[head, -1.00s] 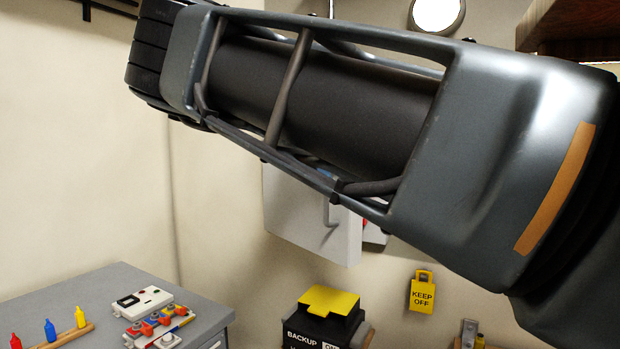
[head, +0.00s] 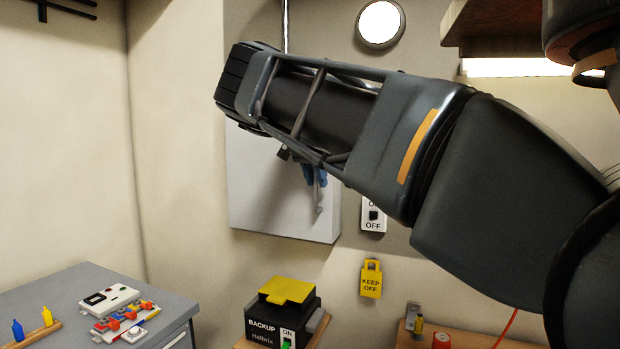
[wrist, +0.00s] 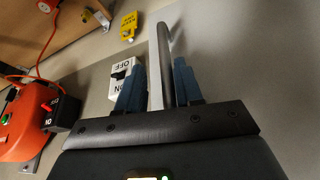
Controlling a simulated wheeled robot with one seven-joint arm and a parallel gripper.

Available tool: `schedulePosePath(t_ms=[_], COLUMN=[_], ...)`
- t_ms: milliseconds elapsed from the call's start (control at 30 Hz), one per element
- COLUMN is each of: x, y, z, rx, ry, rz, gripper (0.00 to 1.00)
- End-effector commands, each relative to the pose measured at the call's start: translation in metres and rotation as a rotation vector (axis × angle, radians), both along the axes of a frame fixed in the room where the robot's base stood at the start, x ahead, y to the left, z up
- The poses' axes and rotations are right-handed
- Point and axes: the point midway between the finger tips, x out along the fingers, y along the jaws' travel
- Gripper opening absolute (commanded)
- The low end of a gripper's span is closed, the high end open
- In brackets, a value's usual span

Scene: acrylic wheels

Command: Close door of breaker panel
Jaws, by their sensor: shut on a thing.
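The breaker panel (head: 262,205) is a light grey box on the wall, with its upper right part hidden behind my arm. Its front looks almost square to the wall, but I cannot tell whether the door is flush with the box. A thin grey handle (head: 319,197) stands out from the front near the right side. My gripper (wrist: 157,85) has blue fingers, one on each side of the pale handle bar (wrist: 155,65) in the wrist view, and is shut on it. In the head view, only a blue fingertip area (head: 314,174) shows below my arm.
An ON/OFF switch (head: 373,215) is on the wall just right of the panel, above a yellow KEEP OFF tag (head: 371,280). A black backup box (head: 283,312) with a yellow top stands below. A grey cabinet (head: 50,295) with small items is at lower left.

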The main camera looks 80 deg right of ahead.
Motion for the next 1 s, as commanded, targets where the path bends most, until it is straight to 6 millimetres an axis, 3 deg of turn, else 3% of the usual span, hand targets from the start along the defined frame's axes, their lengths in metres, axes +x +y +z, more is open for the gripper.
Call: schedulePosePath(t_ms=[133,533,1000], x=[-0.003,0.002,0.01], y=[-0.001,0.001,0.025], z=[0.0,0.006,0.067], rx=[-0.002,-0.006,-0.006], ry=[0.003,-0.002,-0.001], rz=[-0.005,0.002,0.0], gripper=[0.4,0.4,0.4])
